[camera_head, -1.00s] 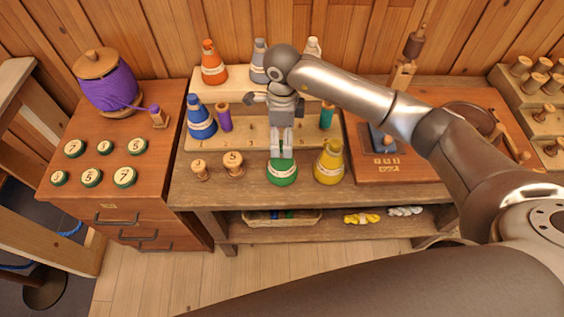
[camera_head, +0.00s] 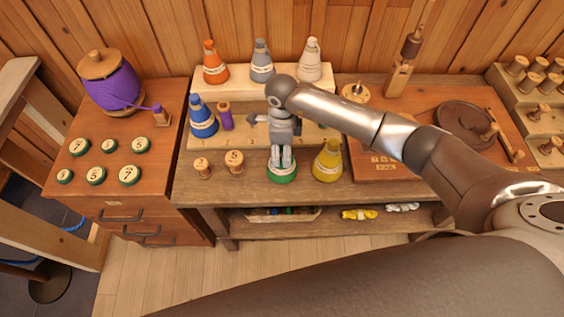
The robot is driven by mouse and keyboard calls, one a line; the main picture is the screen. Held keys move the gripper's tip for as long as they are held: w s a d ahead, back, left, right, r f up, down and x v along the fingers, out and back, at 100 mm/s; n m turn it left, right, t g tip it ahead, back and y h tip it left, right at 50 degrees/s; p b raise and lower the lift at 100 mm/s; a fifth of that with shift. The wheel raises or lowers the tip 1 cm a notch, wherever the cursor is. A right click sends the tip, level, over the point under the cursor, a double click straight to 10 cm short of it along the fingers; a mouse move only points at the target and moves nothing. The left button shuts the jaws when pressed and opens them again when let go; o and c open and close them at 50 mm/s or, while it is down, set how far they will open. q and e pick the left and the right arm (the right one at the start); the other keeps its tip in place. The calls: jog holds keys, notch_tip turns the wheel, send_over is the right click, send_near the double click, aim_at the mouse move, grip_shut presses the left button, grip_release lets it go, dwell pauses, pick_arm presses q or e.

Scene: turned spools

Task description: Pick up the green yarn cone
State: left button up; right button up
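The green yarn cone (camera_head: 282,176) stands on the front part of the wooden bench, left of the yellow cone (camera_head: 328,160). Only its wide lower part shows; its upper part is hidden behind my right gripper (camera_head: 281,160). The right gripper points down over the cone, with its fingers at the cone's upper part. The fingers look close together, but I cannot tell whether they press on the cone or stand around it. My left gripper is not in view.
A blue cone (camera_head: 202,116) and a purple spool (camera_head: 226,116) stand on the stepped rack to the left. Orange (camera_head: 214,62), grey (camera_head: 262,62) and white (camera_head: 312,60) cones line the upper step. Two wooden spools (camera_head: 234,162) stand left of the green cone.

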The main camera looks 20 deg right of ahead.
grip_shut()
jog(key=shift+r, duration=0.15)
